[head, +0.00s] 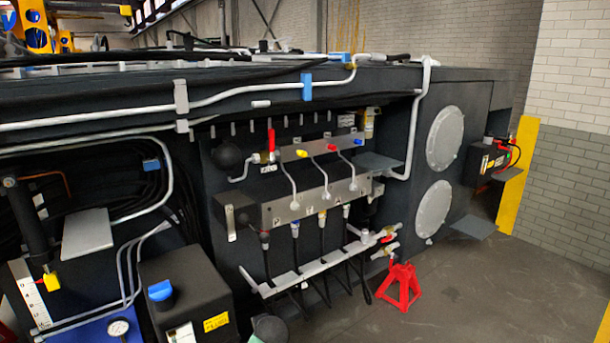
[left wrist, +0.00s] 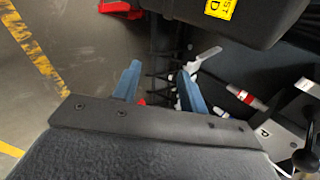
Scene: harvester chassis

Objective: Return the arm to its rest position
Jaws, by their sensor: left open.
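My left gripper (left wrist: 158,77) shows in the left wrist view with two blue fingers spread apart. The gap between them holds nothing; dark hoses show beyond it. A fitting with a red and white band (left wrist: 246,97) lies to the right of the fingers, apart from them. In the head view the left gripper's fingers are not visible; only a dark rounded shape shows at the bottom edge, and I cannot tell what it is. My right gripper is in neither view. The dark harvester chassis (head: 400,90) fills most of the head view.
A grey valve manifold (head: 310,203) with hoses and a lower rail (head: 310,271) is on the chassis side. A black box with a yellow label (head: 185,275) juts out at lower left. A red stand (head: 400,286) is on the floor. Free floor (head: 480,300) lies at right.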

